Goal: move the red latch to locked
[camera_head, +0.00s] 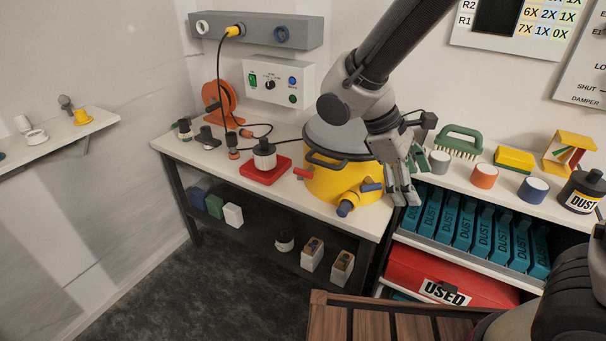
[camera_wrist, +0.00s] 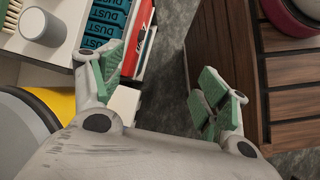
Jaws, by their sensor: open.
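The yellow canister (camera_head: 325,185) with a grey lid (camera_head: 340,137) and dark handle stands at the bench's right end. A small red piece, which looks like the red latch (camera_head: 303,173), sticks out from its left side. A blue piece (camera_head: 371,187) is on its right side, above a yellow port with a blue end (camera_head: 346,208). My gripper (camera_head: 404,188) is right of the canister, pointing down, open and empty, apart from the red latch. In the wrist view my gripper (camera_wrist: 160,85) has its green-padded fingers spread. The canister's yellow side (camera_wrist: 58,103) shows there; the red latch does not.
A red tray (camera_head: 265,172) with a white-and-black jar sits left of the canister. An orange reel (camera_head: 220,102) and black cable lie behind. The right shelf holds a green brush (camera_head: 459,141), cups and teal DUST boxes. A slatted wooden surface (camera_head: 390,326) is in front.

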